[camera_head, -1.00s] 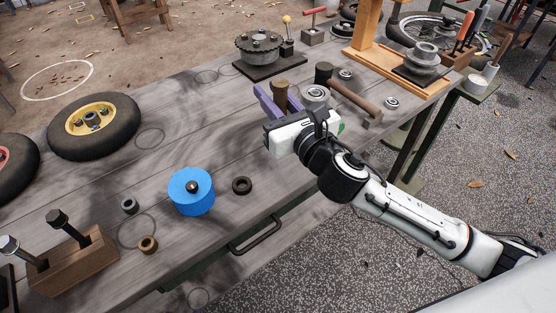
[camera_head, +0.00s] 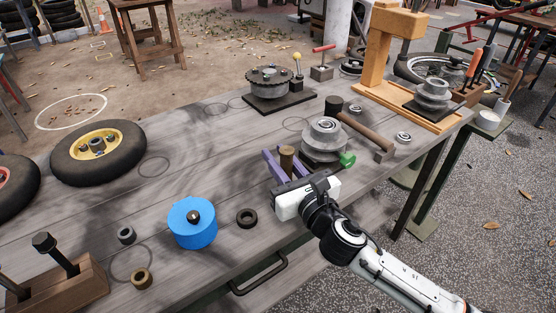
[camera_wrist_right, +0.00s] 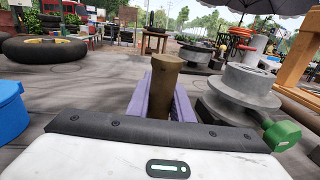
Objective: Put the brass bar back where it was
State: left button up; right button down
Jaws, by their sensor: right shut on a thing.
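The brass bar (camera_head: 286,160) is a short, dull brown-gold cylinder. It stands upright between the purple fingers of my right gripper (camera_head: 283,165), which is shut on it. In the right wrist view the bar (camera_wrist_right: 163,85) shows upright between the two fingers (camera_wrist_right: 160,98), its lower end hidden behind the gripper body. The gripper is over the near side of the bench, left of the grey stepped pulley (camera_head: 325,138). I cannot tell whether the bar touches the bench top. My left gripper is not in view.
A green-ended part (camera_head: 348,160) sits close right of the gripper. A blue round tin (camera_head: 192,224) and dark ring (camera_head: 247,218) are to the left. Faint rings mark the bench (camera_head: 215,150), including one (camera_head: 296,124) behind the pulley.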

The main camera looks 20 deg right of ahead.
jog(key=shift+r, duration=0.1)
jog(key=c, duration=1.9)
grip_release()
jog(key=o, duration=0.3)
jog(key=shift+o, duration=0.2)
jog(key=shift+s, duration=0.35)
jog(key=s, duration=0.3)
jog(key=s+d, duration=0.1)
jog(key=s, duration=0.3)
jog(key=s+d, duration=0.1)
jog(key=s, duration=0.3)
jog(key=shift+d, duration=0.15)
